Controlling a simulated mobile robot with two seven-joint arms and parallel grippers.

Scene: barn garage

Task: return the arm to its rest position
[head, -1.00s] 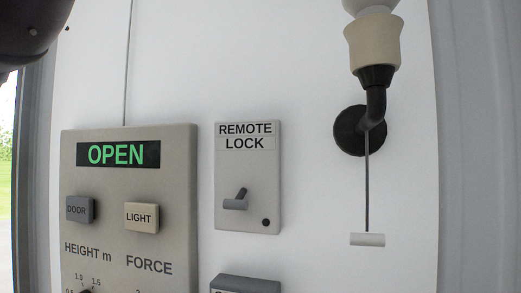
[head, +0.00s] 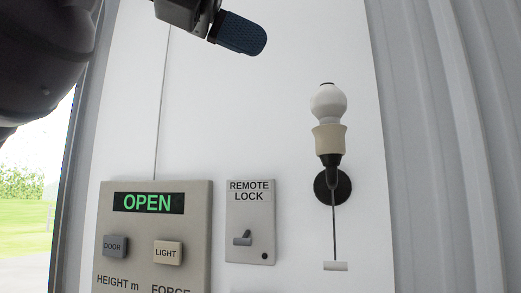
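My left arm (head: 40,60) comes in at the upper left as a large dark shape. Its gripper (head: 238,33) hangs at the top of the head view, with a blue ribbed finger pad pointing right. It is in front of the white wall and appears apart from the panels. Only one finger shows clearly, so its opening is hidden. No held thing is visible. My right gripper is not in view.
A control panel (head: 198,225) reads OPEN, with DOOR (head: 115,245) and LIGHT (head: 168,252) buttons. A REMOTE LOCK switch plate (head: 262,225) is beside it. A wall lamp (head: 328,139) with a pull cord (head: 335,225) is at right. The wall between gripper and panels is clear.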

